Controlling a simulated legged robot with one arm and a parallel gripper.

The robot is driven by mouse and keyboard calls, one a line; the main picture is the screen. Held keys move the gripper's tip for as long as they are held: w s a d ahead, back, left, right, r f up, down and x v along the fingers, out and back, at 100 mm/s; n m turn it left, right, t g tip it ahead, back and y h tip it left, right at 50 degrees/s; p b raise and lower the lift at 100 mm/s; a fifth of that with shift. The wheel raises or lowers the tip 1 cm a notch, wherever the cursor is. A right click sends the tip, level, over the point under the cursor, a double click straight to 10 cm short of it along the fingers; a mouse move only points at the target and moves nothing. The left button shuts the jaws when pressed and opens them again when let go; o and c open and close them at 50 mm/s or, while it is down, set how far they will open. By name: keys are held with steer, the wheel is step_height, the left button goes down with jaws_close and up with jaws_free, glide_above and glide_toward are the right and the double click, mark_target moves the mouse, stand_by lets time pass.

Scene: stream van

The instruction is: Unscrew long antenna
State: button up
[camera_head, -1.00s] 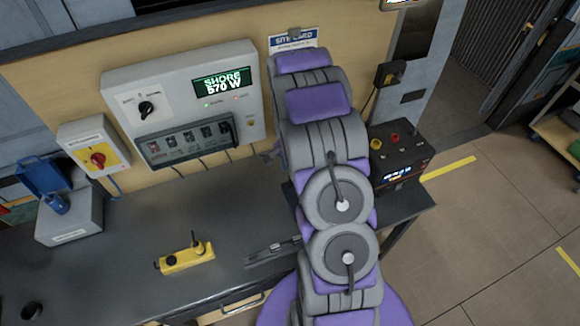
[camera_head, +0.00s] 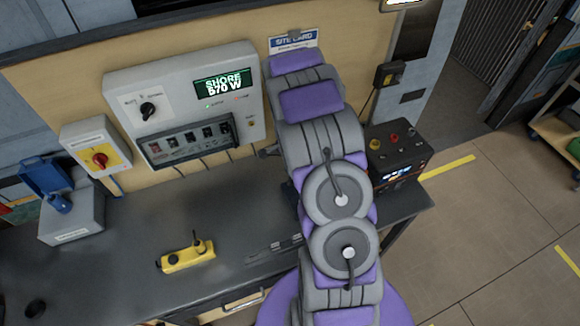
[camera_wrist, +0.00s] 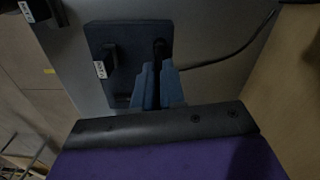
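My gripper (camera_wrist: 158,88) shows in the wrist view as two blue-grey fingers close together. They stand on either side of a dark upright post (camera_wrist: 159,50) on a black box (camera_wrist: 127,38). Whether the fingers touch the post is too dark to tell. A second black post (camera_wrist: 109,62) with a white label stands left of the fingers on the same box. I cannot make out for sure which post is the long antenna. In the head view my arm hides the gripper. A yellow device (camera_head: 187,256) with a short black stick lies on the bench.
The dark bench (camera_head: 130,260) has clear room around the yellow device. A grey control panel (camera_head: 185,100) and a red-knob switch (camera_head: 97,158) are on the back wall. A black box with knobs (camera_head: 398,155) stands right of my arm. A cable (camera_wrist: 235,50) runs right in the wrist view.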

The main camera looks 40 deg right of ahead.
jaws_close()
steer(key=n, duration=0.4)
steer(key=shift+n, duration=0.4)
steer(key=shift+r, duration=1.15)
stand_by(0.3)
steer(key=shift+r+p, duration=0.65)
steer(key=shift+r, duration=0.75)
